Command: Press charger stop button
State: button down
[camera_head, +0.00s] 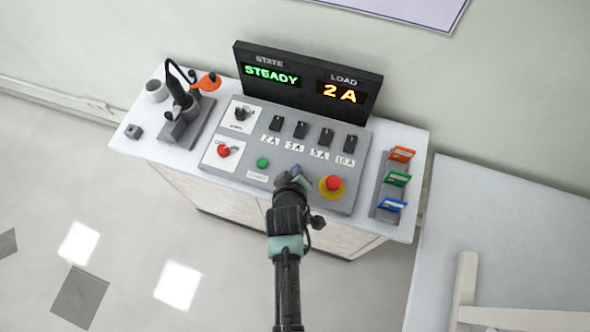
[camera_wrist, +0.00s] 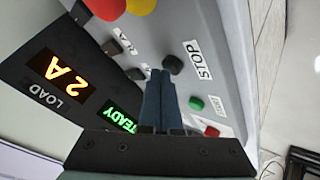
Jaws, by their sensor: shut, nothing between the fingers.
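The black stop button (camera_wrist: 173,64) sits on the grey sloped panel beside a white STOP label (camera_wrist: 198,60) in the wrist view. In the head view my gripper hides it. My gripper (camera_wrist: 160,72) is shut and empty, its fingertips right beside the stop button in the picture. I cannot tell whether they touch it. In the head view my gripper (camera_head: 297,177) is over the lower part of the panel (camera_head: 205,165). A green button (camera_wrist: 197,103) with a START label is beside the stop button; it also shows in the head view (camera_head: 262,162).
A red mushroom button on a yellow base (camera_head: 332,185) is close to the right of my gripper. Several black switches (camera_head: 301,129) stand behind it. A display (camera_head: 308,80) reads STEADY and 2 A.

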jog(key=shift+f, duration=0.35)
dwell(0.5)
jog(key=shift+r+p, duration=0.65)
jog(key=shift+r, duration=0.25)
jog(key=shift+r, duration=0.1)
notch_tip(320, 180, up, 5)
jog(key=p, duration=0.5)
dwell(0.5)
